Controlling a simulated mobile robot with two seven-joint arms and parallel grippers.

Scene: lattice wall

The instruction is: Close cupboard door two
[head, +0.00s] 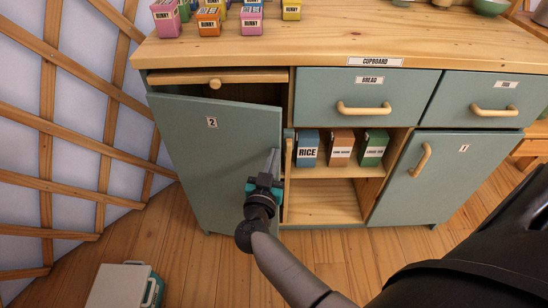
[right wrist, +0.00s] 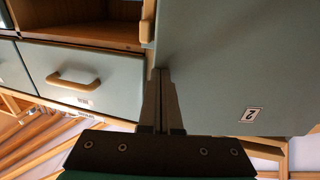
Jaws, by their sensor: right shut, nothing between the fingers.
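Cupboard door two (head: 200,150) is a grey-green panel with a "2" label at the left of the cupboard. It stands ajar, with a dark gap above its top edge. My right gripper (head: 273,157) is shut and empty, its fingers pointing at the door's outer face near its right edge. In the right wrist view the door (right wrist: 235,65) fills the right side, and the shut fingertips (right wrist: 160,75) are at or very near its edge; contact cannot be told. A light wooden handle (right wrist: 147,28) shows by that edge. My left gripper is not in view.
An open shelf (head: 325,171) right of the door holds boxes, including a rice box (head: 307,148). Door one (head: 432,175) is shut at the right. Small boxes stand on the worktop (head: 330,40). A white and teal container (head: 125,285) is on the floor at lower left.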

